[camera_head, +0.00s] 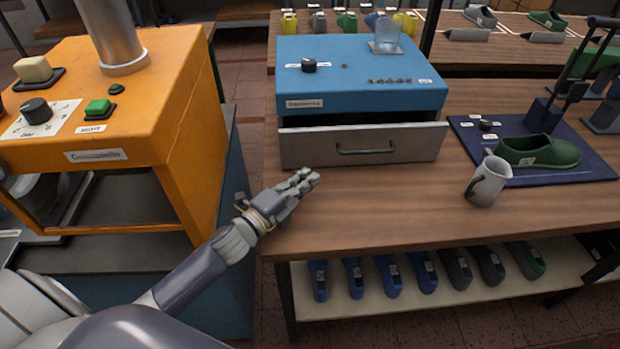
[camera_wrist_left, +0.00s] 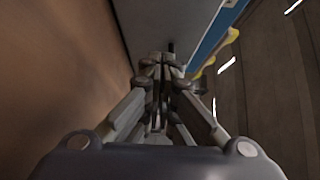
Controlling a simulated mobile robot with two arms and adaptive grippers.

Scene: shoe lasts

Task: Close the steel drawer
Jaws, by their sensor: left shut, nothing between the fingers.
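The steel drawer (camera_head: 310,149) sticks out from the front of a blue box (camera_head: 320,103) on the wooden table. A dark gap shows behind its front panel, so it is partly open. Its bar handle (camera_head: 366,151) is in the middle of the panel. My left gripper (camera_head: 308,179) is shut and empty, just in front of and below the panel's left end. In the left wrist view the shut fingers (camera_wrist_left: 160,65) point at a grey surface that looks like the drawer front (camera_wrist_left: 160,25). I cannot tell whether they touch it. My right gripper is not in view.
An orange machine (camera_head: 190,110) is at the left. The table in front of the drawer is clear.

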